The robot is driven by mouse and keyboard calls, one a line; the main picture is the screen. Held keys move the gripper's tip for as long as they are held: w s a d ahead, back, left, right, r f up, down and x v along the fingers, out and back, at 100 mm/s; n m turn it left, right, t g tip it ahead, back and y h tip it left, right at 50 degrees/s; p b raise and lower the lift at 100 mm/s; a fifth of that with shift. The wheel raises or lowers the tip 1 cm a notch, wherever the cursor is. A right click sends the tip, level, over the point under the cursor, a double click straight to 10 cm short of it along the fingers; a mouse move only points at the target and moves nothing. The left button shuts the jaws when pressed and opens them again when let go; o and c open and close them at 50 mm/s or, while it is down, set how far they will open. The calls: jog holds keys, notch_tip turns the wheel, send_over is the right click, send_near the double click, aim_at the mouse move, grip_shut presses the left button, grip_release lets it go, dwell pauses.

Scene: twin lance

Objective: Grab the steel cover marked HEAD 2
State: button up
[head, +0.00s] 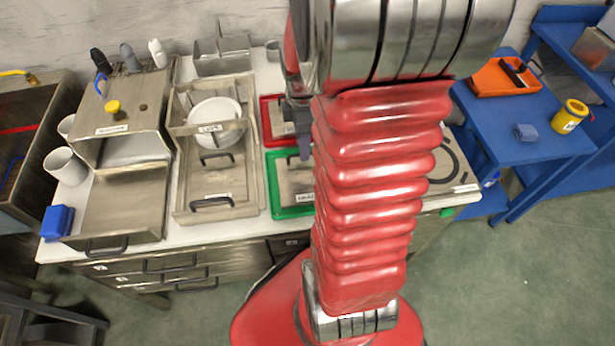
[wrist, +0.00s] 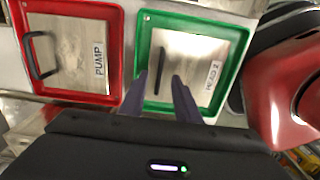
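The steel cover marked HEAD 2 (wrist: 203,52) lies in a green tray (wrist: 143,38) in the wrist view. A dark bar handle (wrist: 160,62) stands on the cover's left part. My gripper (wrist: 159,76) is open, with its two purple fingers apart and the handle in line with the gap between them. I cannot tell how far above the handle the fingertips are. In the head view the green tray (head: 273,180) is partly hidden by my red arm, and the cover (head: 297,178) shows only in part. My gripper (head: 304,148) shows there above the tray's back edge.
A red tray (wrist: 119,30) with a steel cover marked PUMP (wrist: 72,60) lies directly beside the green tray. Steel boxes (head: 125,120) and a white bowl (head: 214,115) stand on the left of the bench. A blue table (head: 490,130) stands at the right.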

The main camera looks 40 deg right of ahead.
aim_at(306, 175)
jog(key=shift+f, duration=1.25)
jog(key=shift+c, duration=0.5)
grip_shut()
